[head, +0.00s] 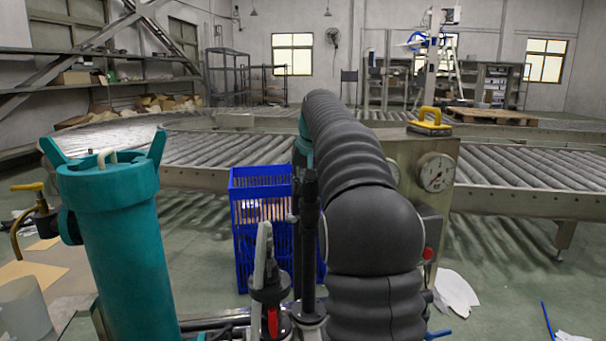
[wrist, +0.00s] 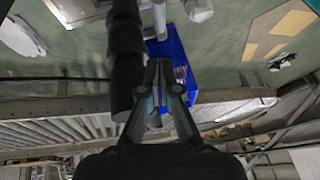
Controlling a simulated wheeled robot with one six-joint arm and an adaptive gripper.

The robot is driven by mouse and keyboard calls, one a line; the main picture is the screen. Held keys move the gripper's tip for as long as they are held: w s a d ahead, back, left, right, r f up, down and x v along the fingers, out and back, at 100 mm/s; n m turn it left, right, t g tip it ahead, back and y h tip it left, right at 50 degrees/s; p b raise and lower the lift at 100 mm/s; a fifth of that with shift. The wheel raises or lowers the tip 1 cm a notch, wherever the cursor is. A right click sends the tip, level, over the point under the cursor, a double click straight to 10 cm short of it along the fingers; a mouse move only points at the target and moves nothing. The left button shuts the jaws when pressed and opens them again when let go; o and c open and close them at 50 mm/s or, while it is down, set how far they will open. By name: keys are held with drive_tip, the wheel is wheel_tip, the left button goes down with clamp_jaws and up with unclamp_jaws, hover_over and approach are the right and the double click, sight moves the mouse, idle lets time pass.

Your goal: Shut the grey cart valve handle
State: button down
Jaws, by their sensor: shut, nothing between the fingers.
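A pale grey lever handle (head: 262,252) stands nearly upright on a dark valve body (head: 271,290), just left of a black upright pipe (head: 309,235) in the head view. In the wrist view, a pale grey bar at the top edge (wrist: 159,18) looks like this handle, beyond my fingertips. My gripper (wrist: 163,66) is shut and empty, pointing toward the top of the wrist view. The black pipe (wrist: 124,55) runs close along its left side. I cannot tell whether they touch.
A blue crate (head: 243,182) stands on the floor behind the valve. A teal cylinder (head: 118,245) is at the left. A steel box with a gauge (head: 435,173) and yellow handle (head: 430,118) stands at the right. Roller conveyors (head: 520,170) cross behind.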

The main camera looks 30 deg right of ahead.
sight(295, 218)
drive_tip(key=shift+s+a+f+b, duration=0.1)
drive_tip(key=shift+a+f+b, duration=0.1)
drive_tip(key=shift+f, duration=0.75)
drive_tip(key=shift+a+f+b, duration=0.15)
drive_tip(key=shift+a+f, duration=0.05)
drive_tip(key=shift+f, duration=0.75)
drive_tip(key=shift+s+a+f+b, duration=0.1)
drive_tip(key=shift+a+f+b, duration=0.1)
drive_tip(key=shift+f, duration=0.75)
drive_tip(key=f+b, duration=0.1)
drive_tip(key=b, duration=0.2)
drive_tip(key=shift+s+a+t, duration=0.1)
drive_tip(key=shift+s+t, duration=0.1)
drive_tip(key=shift+t, duration=0.2)
drive_tip(key=t+b, duration=0.1)
drive_tip(key=b, duration=0.1)
drive_tip(key=f+t+b, duration=0.1)
drive_tip(key=b, duration=0.2)
drive_tip(key=s+h+b, duration=0.1)
drive_tip(key=b, duration=0.1)
drive_tip(key=shift+s+a+f+t+b, duration=0.1)
drive_tip(key=shift+a+f+t+b, duration=0.05)
drive_tip(key=shift+f+t+b, duration=0.2)
drive_tip(key=shift+s, duration=0.15)
